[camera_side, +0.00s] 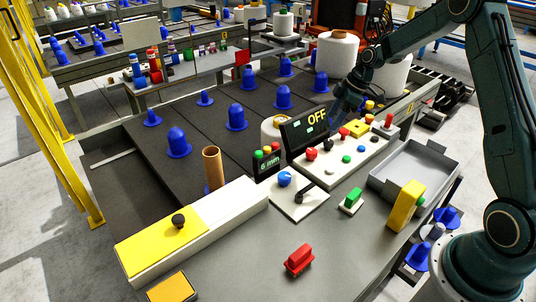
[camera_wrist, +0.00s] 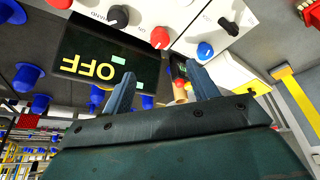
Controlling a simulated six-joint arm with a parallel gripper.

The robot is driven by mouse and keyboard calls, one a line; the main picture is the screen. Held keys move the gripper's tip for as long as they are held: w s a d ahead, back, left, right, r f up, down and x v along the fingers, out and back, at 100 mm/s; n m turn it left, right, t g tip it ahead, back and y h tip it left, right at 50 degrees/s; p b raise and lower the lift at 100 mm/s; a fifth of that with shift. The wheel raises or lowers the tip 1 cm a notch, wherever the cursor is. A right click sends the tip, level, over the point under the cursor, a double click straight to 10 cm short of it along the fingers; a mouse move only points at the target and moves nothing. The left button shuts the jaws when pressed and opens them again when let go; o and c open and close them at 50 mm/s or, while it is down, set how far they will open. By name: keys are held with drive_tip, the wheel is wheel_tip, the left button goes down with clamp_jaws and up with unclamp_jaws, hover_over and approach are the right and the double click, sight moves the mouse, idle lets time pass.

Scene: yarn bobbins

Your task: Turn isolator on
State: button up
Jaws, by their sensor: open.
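A black display (camera_side: 304,130) reads OFF in yellow; in the wrist view the display (camera_wrist: 108,62) appears upside down. It stands at the left end of a white control panel (camera_side: 340,150) with several coloured knobs and buttons. A blue knob (camera_side: 285,178) and a black lever sit on a white plate in front of the display. Which control is the isolator I cannot tell. My gripper (camera_side: 338,112) is behind and above the panel, beside the display. In the wrist view my gripper (camera_wrist: 160,74) is open, its two fingers apart with nothing between them.
Blue bobbin pegs (camera_side: 236,118) stand on the dark table at the left. A white box with a yellow lid (camera_side: 160,240), a red block (camera_side: 299,260), a yellow block (camera_side: 405,206) and a grey tray (camera_side: 425,160) lie around the panel. The grey tabletop in front is partly clear.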

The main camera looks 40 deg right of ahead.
sight(312, 150)
drive_tip(key=x, duration=1.3)
drive_tip(key=shift+w+a+f, duration=0.1)
drive_tip(key=shift+a+f, duration=0.05)
drive_tip(key=shift+f, duration=0.2)
drive_tip(key=shift+c, duration=0.5)
drive_tip(key=c, duration=0.9)
